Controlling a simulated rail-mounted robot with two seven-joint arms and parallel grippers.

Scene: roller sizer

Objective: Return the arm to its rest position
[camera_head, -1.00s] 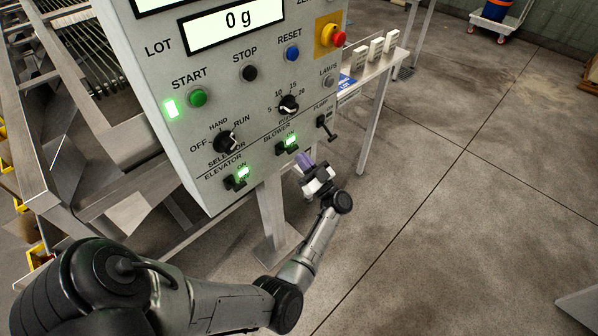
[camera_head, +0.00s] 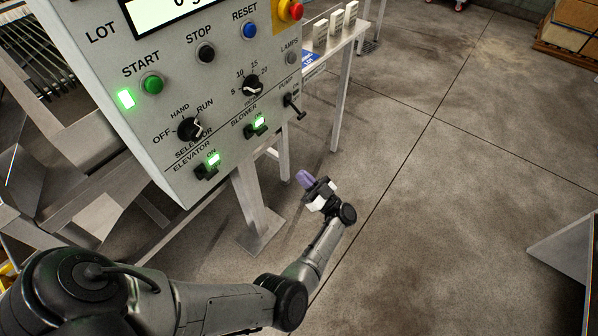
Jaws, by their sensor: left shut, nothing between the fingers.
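My left arm (camera_head: 215,303) comes in from the lower left and stretches out over the floor. My left gripper (camera_head: 304,177) is at its end, below and to the right of the control panel (camera_head: 110,65), apart from it. The gripper is shut and empty, with its purple fingertips pointing up and left. My right gripper is not in view.
The panel carries a green start button (camera_head: 152,84), a selector knob (camera_head: 190,129) and lit elevator (camera_head: 207,166) and blower switches (camera_head: 255,126). The pump switch (camera_head: 293,106) is unlit. A panel post (camera_head: 252,205) stands left of the gripper. Open floor (camera_head: 450,190) lies right.

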